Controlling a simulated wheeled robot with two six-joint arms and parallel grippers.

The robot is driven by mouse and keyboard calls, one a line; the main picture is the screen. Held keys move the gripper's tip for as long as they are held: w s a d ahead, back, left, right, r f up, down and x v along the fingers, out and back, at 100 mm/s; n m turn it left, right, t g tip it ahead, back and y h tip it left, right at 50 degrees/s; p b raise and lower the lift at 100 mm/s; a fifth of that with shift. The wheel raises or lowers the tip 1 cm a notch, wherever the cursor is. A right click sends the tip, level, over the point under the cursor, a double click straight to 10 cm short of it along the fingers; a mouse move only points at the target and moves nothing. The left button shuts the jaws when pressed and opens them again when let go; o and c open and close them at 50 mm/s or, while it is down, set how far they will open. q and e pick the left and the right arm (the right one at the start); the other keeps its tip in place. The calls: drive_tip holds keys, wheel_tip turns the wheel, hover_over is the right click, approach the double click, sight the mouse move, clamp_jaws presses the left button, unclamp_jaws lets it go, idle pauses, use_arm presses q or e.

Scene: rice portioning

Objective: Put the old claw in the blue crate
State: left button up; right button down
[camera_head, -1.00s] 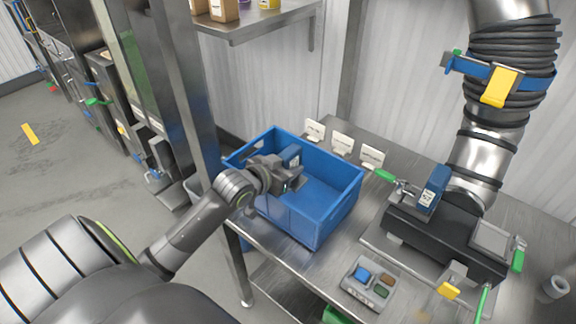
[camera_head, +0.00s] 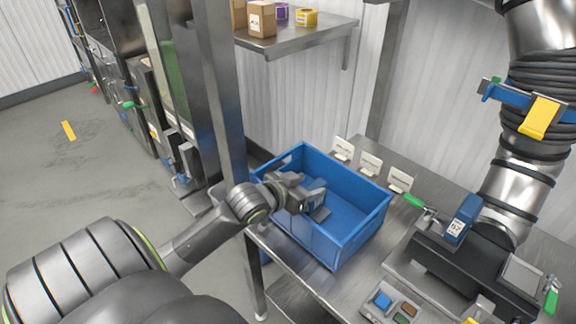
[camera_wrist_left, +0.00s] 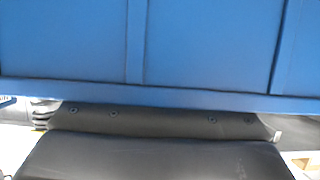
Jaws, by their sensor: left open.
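The blue crate (camera_head: 352,243) stands on the metal bench, open at the top. My left gripper (camera_head: 318,201) is over its left part, reaching in past the left rim, with its grey fingers apart. I cannot make out a separate old claw in or under the gripper; the gripper and crate wall hide part of the crate floor. The visible crate floor to the right is bare. In the left wrist view, the blue crate wall (camera_wrist_left: 200,45) fills the top, above a dark part I cannot identify. My right gripper is out of view.
A dark fixture (camera_head: 440,262) with a blue numbered block (camera_head: 464,218) stands right of the crate, under a thick ribbed arm (camera_head: 520,185). A metal post (camera_head: 222,100) rises at left.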

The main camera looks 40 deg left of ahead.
use_arm(q)
drive_tip(key=v, duration=0.9)
drive_tip(key=shift+r+p, duration=0.2)
drive_tip(key=shift+p, duration=0.1)
drive_tip(key=shift+w, duration=0.1)
